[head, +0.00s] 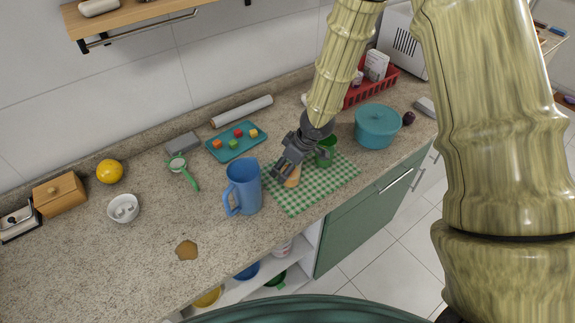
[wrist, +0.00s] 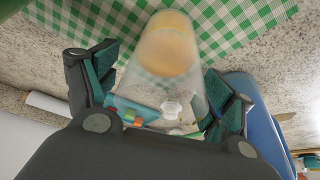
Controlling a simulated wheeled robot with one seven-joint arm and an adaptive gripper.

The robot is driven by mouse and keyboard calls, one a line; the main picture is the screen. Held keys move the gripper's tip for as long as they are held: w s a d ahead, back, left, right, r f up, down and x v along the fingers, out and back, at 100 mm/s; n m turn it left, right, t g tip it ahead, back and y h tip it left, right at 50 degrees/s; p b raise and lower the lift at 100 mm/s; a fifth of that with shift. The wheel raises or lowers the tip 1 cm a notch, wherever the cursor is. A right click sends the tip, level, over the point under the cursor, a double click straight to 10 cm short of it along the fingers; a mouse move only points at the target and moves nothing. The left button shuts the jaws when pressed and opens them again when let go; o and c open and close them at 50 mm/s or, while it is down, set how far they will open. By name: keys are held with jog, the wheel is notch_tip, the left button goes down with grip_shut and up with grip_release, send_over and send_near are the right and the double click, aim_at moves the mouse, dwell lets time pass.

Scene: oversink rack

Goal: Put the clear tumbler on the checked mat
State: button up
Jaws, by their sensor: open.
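The clear tumbler (wrist: 165,88) holds something orange at its far end. In the wrist view it lies between my spread fingers, and that end is over the green checked mat (wrist: 100,20). In the head view the orange part of the tumbler (head: 292,182) shows at the left part of the checked mat (head: 325,188), where it appears to stand upright. My gripper (head: 283,170) is open around the tumbler, its fingers at either side; it also shows in the wrist view (wrist: 160,92). The fingers hide part of the tumbler in the head view.
A blue pitcher (head: 243,188) stands close left of the mat. A green cup (head: 326,150) is at the mat's back, beside my gripper. A teal pot (head: 377,126) stands to the right. A teal tray (head: 232,148) with small coloured cubes lies behind.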

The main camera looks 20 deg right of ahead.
jog(key=shift+p+v, duration=0.4)
jog(key=shift+v, duration=5.4)
